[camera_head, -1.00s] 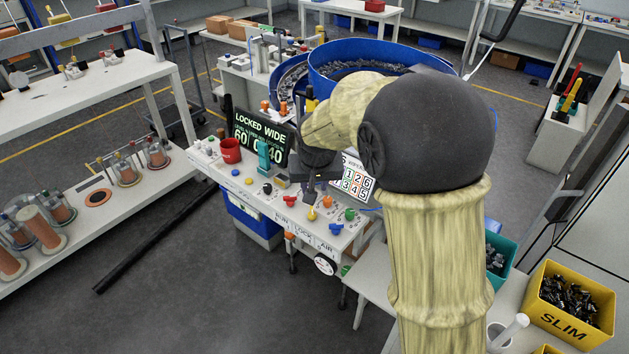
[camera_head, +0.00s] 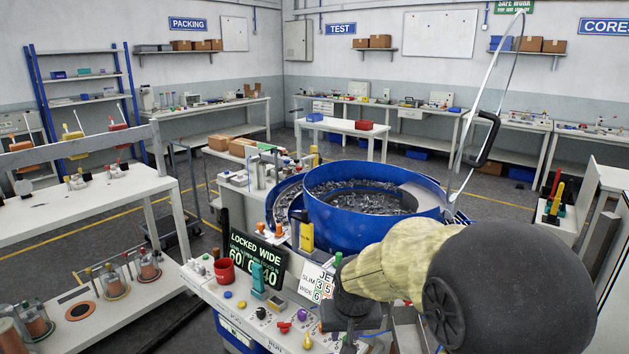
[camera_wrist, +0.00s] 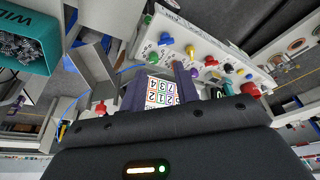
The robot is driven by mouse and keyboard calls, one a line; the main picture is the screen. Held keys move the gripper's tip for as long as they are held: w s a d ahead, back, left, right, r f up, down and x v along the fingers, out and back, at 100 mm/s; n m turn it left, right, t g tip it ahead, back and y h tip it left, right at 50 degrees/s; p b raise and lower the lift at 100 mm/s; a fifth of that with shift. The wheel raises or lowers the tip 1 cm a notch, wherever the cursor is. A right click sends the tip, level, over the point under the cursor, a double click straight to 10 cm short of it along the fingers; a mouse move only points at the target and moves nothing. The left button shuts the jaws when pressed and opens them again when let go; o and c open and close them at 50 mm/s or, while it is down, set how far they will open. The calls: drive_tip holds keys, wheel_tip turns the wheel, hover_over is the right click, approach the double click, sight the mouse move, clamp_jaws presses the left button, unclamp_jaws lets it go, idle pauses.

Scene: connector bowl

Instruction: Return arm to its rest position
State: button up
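My gripper (camera_head: 348,318) is at the lower middle of the head view, low over the right part of the control bench (camera_head: 240,312). My arm's cream sleeve and dark rounded joint reach in from the lower right. In the wrist view my gripper (camera_wrist: 160,86) has its two dark fingers apart. Nothing is held between them; a numbered card (camera_wrist: 163,94) shows in the gap beyond. The fingertips are hard to make out in the head view.
A blue bowl feeder (camera_head: 375,235) stands behind the gripper, with a raised clear cover (camera_head: 487,100). A "LOCKED WIDE" display (camera_head: 257,260) and red cup (camera_head: 224,270) stand left. The wrist view shows bench knobs (camera_wrist: 191,52) and a teal bin (camera_wrist: 30,22).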

drive_tip(key=s+d+p, duration=0.1)
drive_tip(key=s+d, duration=0.3)
drive_tip(key=s, duration=0.3)
drive_tip(key=s+d+f+g+p, duration=0.1)
drive_tip(key=s+d, duration=0.3)
drive_tip(key=s, duration=0.3)
drive_tip(key=shift+s+d+m, duration=0.25)
drive_tip(key=shift+d+m, duration=0.15)
drive_tip(key=shift+s+a, duration=0.1)
idle(0.9)
